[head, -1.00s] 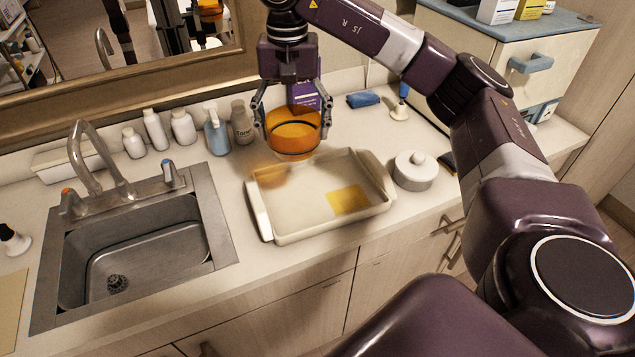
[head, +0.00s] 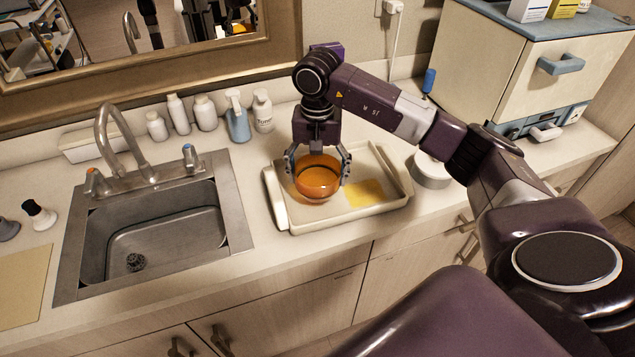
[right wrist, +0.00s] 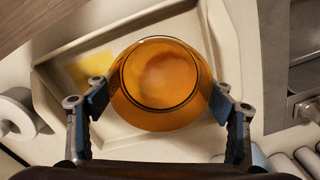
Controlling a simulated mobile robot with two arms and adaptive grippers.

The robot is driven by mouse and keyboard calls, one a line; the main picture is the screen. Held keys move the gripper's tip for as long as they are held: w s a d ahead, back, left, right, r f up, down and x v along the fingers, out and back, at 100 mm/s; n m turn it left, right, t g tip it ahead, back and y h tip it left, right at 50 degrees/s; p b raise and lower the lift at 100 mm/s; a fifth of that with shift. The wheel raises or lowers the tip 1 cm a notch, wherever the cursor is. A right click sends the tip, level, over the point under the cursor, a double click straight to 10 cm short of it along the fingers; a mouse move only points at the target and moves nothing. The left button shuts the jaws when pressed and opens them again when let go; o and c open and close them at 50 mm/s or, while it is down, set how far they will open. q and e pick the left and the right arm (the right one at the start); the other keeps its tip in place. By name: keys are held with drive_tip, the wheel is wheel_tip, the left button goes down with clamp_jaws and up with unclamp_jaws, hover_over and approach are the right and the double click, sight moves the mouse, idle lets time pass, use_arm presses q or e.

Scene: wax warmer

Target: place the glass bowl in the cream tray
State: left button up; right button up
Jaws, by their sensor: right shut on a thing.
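The amber glass bowl (head: 318,178) is between the fingers of my right gripper (head: 318,165), which is shut on it. In the right wrist view the bowl (right wrist: 161,82) shows its round rim, with a fingertip against each side. The cream tray (head: 345,221) lies on the counter, and the bowl is over or inside its left half. I cannot tell whether the bowl touches the tray floor. A yellow patch (head: 365,193) lies in the right half of the tray. My left gripper is not in view.
A metal sink (head: 155,238) is left of the tray. A round white container (head: 432,172) stands close to the tray's right end, partly behind my arm. Several bottles (head: 205,112) line the wall behind. A cream cabinet (head: 540,70) stands at the back right.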

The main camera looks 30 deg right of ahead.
sight(317, 185)
wheel_tip(317, 185, down, 3)
drive_tip(key=shift+a+f+p, duration=0.1)
drive_tip(key=shift+p, duration=0.4)
drive_tip(key=shift+f, duration=0.25)
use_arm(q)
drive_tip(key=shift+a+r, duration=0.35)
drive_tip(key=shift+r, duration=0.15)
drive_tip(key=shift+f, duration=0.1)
use_arm(e)
drive_tip(key=shift+f+b, duration=0.2)
drive_tip(key=shift+b, duration=0.1)
drive_tip(key=o, duration=1.4)
drive_tip(key=shift+r, duration=0.1)
drive_tip(key=shift+r, duration=0.1)
